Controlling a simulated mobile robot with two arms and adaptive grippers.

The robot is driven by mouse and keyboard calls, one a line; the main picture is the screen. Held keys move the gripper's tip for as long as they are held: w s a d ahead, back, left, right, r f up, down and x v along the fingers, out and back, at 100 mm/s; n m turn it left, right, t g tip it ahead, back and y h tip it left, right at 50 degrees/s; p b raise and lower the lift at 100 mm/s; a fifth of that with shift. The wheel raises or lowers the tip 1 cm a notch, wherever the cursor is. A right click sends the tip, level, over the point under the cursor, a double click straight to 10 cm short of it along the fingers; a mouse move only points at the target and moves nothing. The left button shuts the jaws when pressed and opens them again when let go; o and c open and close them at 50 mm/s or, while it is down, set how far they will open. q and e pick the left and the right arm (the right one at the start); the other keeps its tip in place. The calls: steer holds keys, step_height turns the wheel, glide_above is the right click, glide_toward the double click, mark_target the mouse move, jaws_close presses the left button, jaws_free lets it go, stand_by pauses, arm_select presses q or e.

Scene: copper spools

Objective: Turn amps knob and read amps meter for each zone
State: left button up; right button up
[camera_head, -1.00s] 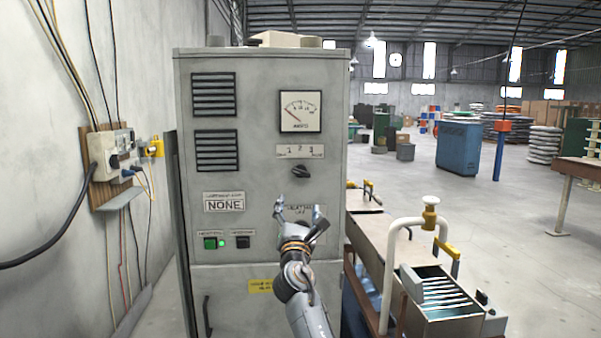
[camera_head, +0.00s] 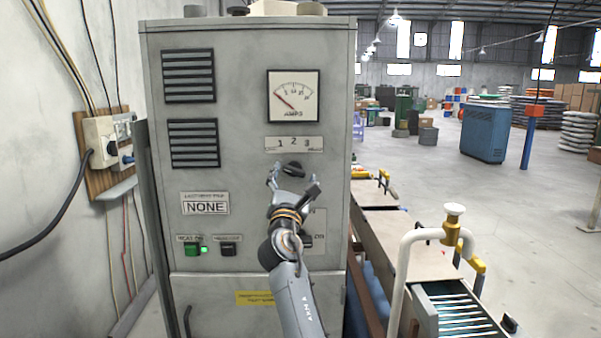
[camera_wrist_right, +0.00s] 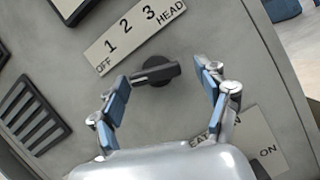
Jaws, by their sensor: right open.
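The black amps knob (camera_head: 293,169) sits on the grey cabinet front, below a label strip (camera_head: 293,143) reading OFF, 1, 2, 3, HEAD. The amps meter (camera_head: 293,96) is above the strip; its needle lies toward the left, low end of the scale. My right gripper (camera_head: 294,186) is open just below the knob. In the right wrist view the knob (camera_wrist_right: 156,72) lies between and slightly beyond the two blue-padded fingers (camera_wrist_right: 163,93); I see no clear contact. My left gripper is not in view.
The grey cabinet (camera_head: 240,180) carries vents, a NONE display (camera_head: 205,207), a lit green button (camera_head: 193,249) and a black button (camera_head: 228,249). A machine with a white pipe (camera_head: 405,258) stands to the right. A wall socket board (camera_head: 97,175) is at left.

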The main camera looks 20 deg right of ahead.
steer(key=shift+w+r, duration=0.1)
steer(key=shift+s+a+r, duration=0.2)
steer(key=shift+s, duration=0.05)
steer(key=c, duration=1.2)
steer(key=shift+o, duration=0.2)
steer(key=m+g+h+b, duration=0.1)
steer(key=m+b, duration=0.1)
steer(key=m, duration=0.1)
steer(key=m+g+h+b, duration=0.1)
steer(key=m, duration=0.2)
steer(key=shift+a+m+b, duration=0.1)
steer(key=shift+m+b, duration=0.2)
steer(key=shift+b, duration=0.05)
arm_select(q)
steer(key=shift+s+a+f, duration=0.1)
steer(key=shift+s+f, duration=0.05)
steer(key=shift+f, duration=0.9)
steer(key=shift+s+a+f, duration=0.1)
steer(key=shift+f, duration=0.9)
arm_select(e)
steer(key=shift+r+m+g+h, duration=0.15)
steer(key=shift+m+g+h, duration=0.25)
steer(key=shift+m+g, duration=0.55)
steer(key=shift+m+t, duration=0.25)
steer(key=shift+m, duration=0.1)
